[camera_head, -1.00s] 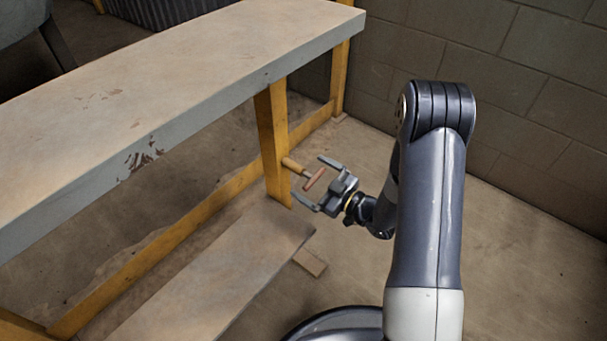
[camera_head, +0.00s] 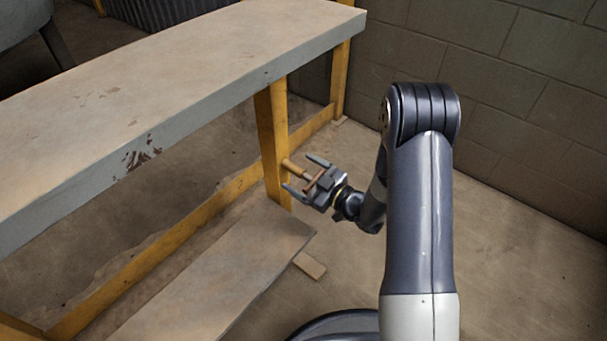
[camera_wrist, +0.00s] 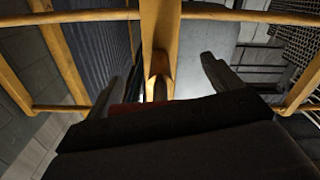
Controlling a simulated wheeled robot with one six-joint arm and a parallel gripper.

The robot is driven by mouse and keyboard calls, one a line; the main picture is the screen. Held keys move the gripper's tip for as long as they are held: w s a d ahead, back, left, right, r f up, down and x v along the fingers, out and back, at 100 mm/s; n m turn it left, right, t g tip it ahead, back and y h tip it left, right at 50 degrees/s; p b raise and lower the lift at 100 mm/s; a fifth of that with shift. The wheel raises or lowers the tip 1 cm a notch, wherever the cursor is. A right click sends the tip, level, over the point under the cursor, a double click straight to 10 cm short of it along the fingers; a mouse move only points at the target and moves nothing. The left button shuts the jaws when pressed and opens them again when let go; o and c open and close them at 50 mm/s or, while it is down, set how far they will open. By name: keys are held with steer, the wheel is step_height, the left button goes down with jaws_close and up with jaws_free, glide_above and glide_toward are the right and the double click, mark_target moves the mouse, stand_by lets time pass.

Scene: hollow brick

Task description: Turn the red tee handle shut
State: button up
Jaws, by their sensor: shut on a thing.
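The red tee handle (camera_head: 313,182) sits on a tan stem (camera_head: 294,168) that sticks out from the yellow bench leg (camera_head: 272,140). My gripper (camera_head: 304,173) is around the tee handle, with a finger at each side of it, and is shut on it. In the wrist view, part of the red crossbar (camera_wrist: 127,114) shows low between the fingers of my gripper (camera_wrist: 158,75). The rest of the bar is hidden behind the gripper body, so its exact angle is hard to tell.
The bench top (camera_head: 180,85) overhangs to the left of the handle. A low board (camera_head: 215,270) lies under it, with a small wooden block (camera_head: 309,265) beside it. A block wall (camera_head: 520,110) stands behind. The floor at right is clear.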

steer(key=shift+c, duration=0.5)
steer(key=shift+m, duration=0.6)
steer(key=o, duration=0.8)
steer(key=p+v, duration=0.2)
steer(key=v, duration=0.9)
steer(key=shift+a, duration=0.15)
